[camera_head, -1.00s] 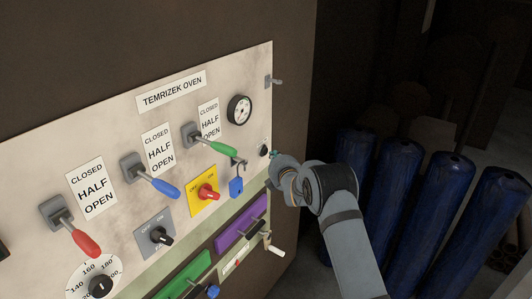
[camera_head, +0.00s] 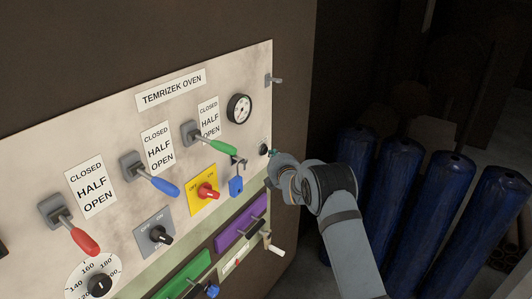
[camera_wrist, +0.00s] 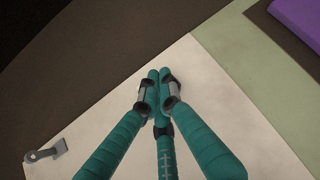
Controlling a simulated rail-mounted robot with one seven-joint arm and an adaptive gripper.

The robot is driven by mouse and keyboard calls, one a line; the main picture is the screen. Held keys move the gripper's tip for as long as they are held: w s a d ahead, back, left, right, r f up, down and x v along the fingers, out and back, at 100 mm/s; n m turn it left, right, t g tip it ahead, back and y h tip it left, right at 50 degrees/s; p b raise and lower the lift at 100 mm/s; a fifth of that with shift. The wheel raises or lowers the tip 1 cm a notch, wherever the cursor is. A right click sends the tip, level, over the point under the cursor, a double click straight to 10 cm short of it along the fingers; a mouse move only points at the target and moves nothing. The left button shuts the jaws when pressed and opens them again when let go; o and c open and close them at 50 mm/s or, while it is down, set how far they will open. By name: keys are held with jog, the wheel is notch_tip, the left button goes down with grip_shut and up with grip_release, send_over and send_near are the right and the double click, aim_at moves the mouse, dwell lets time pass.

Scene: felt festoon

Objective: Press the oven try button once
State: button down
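The panel labelled TEMRIZEK OVEN (camera_head: 120,120) fills the left of the head view. A small dark round button (camera_head: 263,149) sits near its right edge, below the gauge; I cannot read a label on it. My gripper (camera_head: 273,154) is just right of this button, close to the panel face. I cannot tell whether it touches. In the wrist view my gripper (camera_wrist: 158,78) has its teal fingers brought together at the tips, with nothing seen between them. The button does not show there; the fingers likely cover it.
Levers with red (camera_head: 85,243), blue (camera_head: 166,187) and green (camera_head: 223,146) handles stick out of the panel. Blue cylinders (camera_head: 410,205) stand at the right.

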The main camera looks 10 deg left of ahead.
jog(key=shift+w+a, duration=0.1)
jog(key=shift+a, duration=0.1)
jog(key=shift+w+a+b, duration=0.2)
jog(key=shift+a+b, duration=0.25)
jog(key=shift+a, duration=0.05)
dwell(1.0)
jog(key=shift+d, duration=0.1)
jog(key=shift+s+d+b, duration=0.4)
jog(key=shift+d+b, duration=0.2)
jog(key=shift+d, duration=0.15)
jog(key=d+b, duration=0.1)
jog(key=s+d+b, duration=0.1)
jog(key=d, duration=0.1)
jog(key=s+d+b, duration=0.1)
jog(key=shift+s+d, duration=0.1)
jog(key=shift+d, duration=0.15)
jog(key=shift+a, duration=0.15)
dwell(0.5)
